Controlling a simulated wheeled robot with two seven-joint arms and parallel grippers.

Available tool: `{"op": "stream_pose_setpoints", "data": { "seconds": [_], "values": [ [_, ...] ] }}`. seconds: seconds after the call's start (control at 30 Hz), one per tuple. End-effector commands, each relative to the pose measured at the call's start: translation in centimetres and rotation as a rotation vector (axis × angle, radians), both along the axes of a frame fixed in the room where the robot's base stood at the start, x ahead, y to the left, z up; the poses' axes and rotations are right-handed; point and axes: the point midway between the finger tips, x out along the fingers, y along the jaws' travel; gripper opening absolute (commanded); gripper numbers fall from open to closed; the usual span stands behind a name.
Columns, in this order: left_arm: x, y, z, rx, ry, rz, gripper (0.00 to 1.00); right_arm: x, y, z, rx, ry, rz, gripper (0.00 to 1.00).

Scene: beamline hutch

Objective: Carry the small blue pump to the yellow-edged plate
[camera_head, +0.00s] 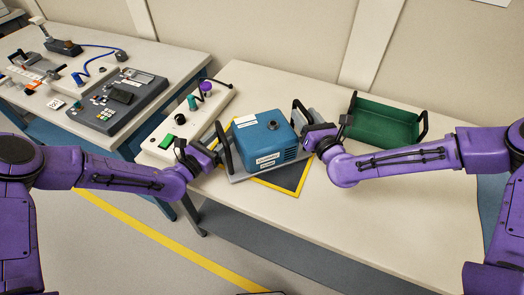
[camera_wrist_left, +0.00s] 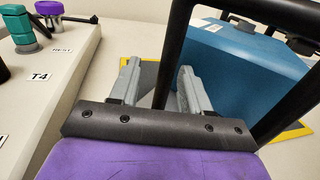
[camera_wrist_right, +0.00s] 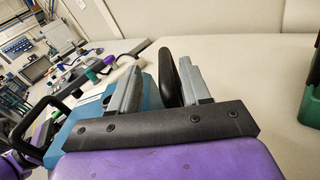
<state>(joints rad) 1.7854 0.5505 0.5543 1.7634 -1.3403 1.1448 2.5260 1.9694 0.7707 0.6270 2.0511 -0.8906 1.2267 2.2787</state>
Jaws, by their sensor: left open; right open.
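The small blue pump (camera_head: 265,140), a box on a grey base with black handles at its left and right ends, stands upright over the yellow-edged plate (camera_head: 291,178). Its base covers much of the plate, whose dark surface and yellow edge show at the front and right. I cannot tell whether the base fully touches it. My left gripper (camera_head: 217,153) is open, with the left handle (camera_wrist_left: 168,62) between its fingers. My right gripper (camera_head: 306,127) is open, with the right handle (camera_wrist_right: 172,75) between its fingers. The pump also shows in both wrist views (camera_wrist_left: 240,75) (camera_wrist_right: 90,122).
A green open tray (camera_head: 385,122) stands on the table right of the pump. A pale panel with knobs and a green button (camera_head: 168,141) lies to the left. A second bench holds a grey control box (camera_head: 118,98). The table's front right is clear.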

Motion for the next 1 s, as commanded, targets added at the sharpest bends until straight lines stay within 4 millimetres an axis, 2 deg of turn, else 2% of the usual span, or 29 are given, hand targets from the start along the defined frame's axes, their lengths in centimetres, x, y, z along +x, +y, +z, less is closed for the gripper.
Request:
{"op": "stream_pose_setpoints", "data": {
  "seconds": [0.17, 0.5, 0.7, 0.77, 0.87, 1.0],
  "values": [
    [-1.6, 1.5, 0.0, 0.001, 0.002, 0.004, 0.47, 0.0, -0.1, 0.0, 0.0, -0.001, -0.002, 0.47],
    [-7.9, 6.5, 0.1, 0.0, -0.001, 0.001, 0.47, 0.1, -0.2, 0.0, 0.0, -0.001, -0.004, 0.47],
    [-9.3, 7.5, 0.1, 0.0, -0.002, -0.002, 0.47, -0.2, -0.3, 0.0, 0.001, 0.0, -0.005, 0.47],
    [-9.4, 7.5, 0.1, 0.0, -0.002, -0.002, 0.47, -0.9, -0.5, 0.0, 0.002, 0.001, -0.006, 0.47],
    [-9.4, 7.5, 0.1, 0.0, -0.001, -0.002, 0.47, -2.9, -1.2, 0.0, 0.005, 0.002, -0.007, 0.47],
    [-9.4, 7.5, 0.1, 0.0, -0.001, -0.002, 0.47, -6.5, -2.3, 0.0, 0.005, 0.001, -0.007, 0.47]
  ]
}}
